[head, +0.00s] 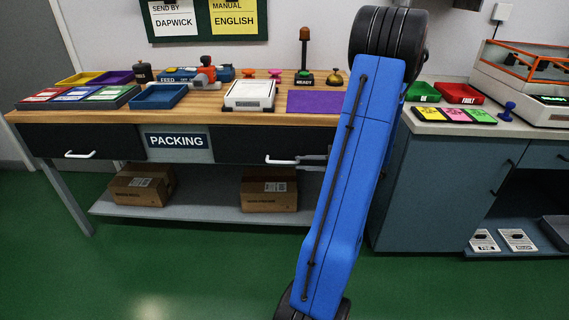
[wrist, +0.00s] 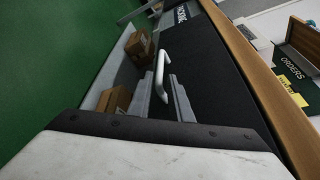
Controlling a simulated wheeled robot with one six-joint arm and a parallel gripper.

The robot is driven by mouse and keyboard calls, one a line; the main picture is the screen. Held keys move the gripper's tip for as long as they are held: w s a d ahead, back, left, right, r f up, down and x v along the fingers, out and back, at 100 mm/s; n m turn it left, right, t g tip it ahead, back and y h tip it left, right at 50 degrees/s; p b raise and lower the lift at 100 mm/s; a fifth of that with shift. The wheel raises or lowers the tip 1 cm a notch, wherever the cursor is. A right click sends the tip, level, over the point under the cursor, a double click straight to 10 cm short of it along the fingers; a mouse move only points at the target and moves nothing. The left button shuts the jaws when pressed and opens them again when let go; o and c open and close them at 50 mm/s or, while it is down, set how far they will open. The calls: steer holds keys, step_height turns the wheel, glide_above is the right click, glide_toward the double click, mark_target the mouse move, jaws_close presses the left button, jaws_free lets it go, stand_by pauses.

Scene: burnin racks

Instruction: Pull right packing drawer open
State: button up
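The right packing drawer (head: 238,146) is a dark front under the wooden packing bench and looks shut, flush with the bench. Its white bar handle (head: 281,161) shows at the lower right of that front; it also shows in the wrist view (wrist: 159,72). My gripper (head: 313,160) is at the right end of the handle, partly hidden by my blue arm. In the wrist view my gripper (wrist: 162,92) has its two grey fingers apart, with the near part of the handle between them. I cannot tell whether either finger touches the handle.
The left drawer (head: 75,141) with its own white handle is shut, left of the PACKING sign (head: 177,141). Cardboard boxes (head: 270,190) stand on the lower shelf (head: 215,212). A blue-grey cabinet (head: 440,190) stands to the right. The green floor in front is clear.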

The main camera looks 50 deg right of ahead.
mark_target(290, 163)
steer(key=shift+x, duration=3.95)
jaws_close()
